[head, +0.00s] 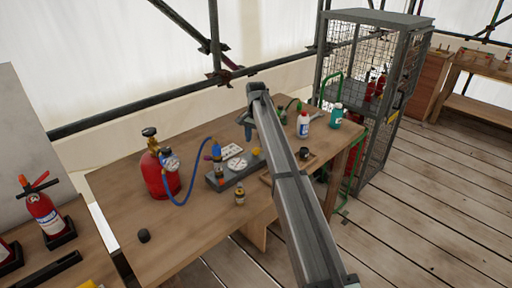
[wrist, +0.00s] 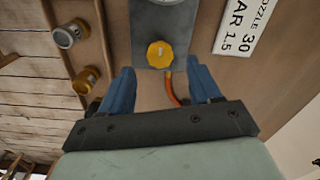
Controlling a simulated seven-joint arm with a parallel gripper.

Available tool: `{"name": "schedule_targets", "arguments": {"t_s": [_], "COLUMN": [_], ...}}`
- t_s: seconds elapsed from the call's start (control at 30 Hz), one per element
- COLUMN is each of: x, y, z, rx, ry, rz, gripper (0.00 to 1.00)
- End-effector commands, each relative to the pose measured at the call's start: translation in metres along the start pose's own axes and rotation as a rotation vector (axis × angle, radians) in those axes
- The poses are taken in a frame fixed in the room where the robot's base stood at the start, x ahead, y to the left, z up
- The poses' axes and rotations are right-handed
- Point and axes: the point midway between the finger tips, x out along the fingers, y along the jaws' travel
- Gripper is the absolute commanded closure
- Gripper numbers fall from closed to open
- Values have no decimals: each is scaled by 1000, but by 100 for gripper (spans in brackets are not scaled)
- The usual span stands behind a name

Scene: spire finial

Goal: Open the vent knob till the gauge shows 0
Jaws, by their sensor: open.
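The yellow vent knob (head: 256,151) sits on a grey plate (head: 228,181) on the workbench. In the wrist view the knob (wrist: 160,54) shows a pale mark on its face. A white dial gauge (head: 237,164) lies on the same plate; its needle is too small to read, and only its edge shows in the wrist view (wrist: 176,1). My gripper (head: 247,132) is above the knob. In the wrist view its blue fingers (wrist: 162,70) are open and empty, apart from each other, with the knob just beyond the gap between them.
A red cylinder (head: 158,175) with a gauge and blue hose stands left of the plate. A small jar (head: 240,196) stands in front. A placard (wrist: 238,26) lies beside the plate. Bottles (head: 303,125) and a wooden tray (head: 268,179) are to the right.

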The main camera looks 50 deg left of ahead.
Motion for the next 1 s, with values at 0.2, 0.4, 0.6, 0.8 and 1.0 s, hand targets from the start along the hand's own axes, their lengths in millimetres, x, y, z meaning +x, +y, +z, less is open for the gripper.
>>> {"name": "schedule_targets", "arguments": {"t_s": [0.2,0.4,0.6,0.8,1.0], "x": [28,39,41,41,41], "y": [0,0,0,0,0], "z": [0,0,0,0,0], "rx": [0,0,0,0,0], "ry": [0,0,0,0,0], "rz": [0,0,0,0,0], "gripper": [37,37,37,45,64]}}
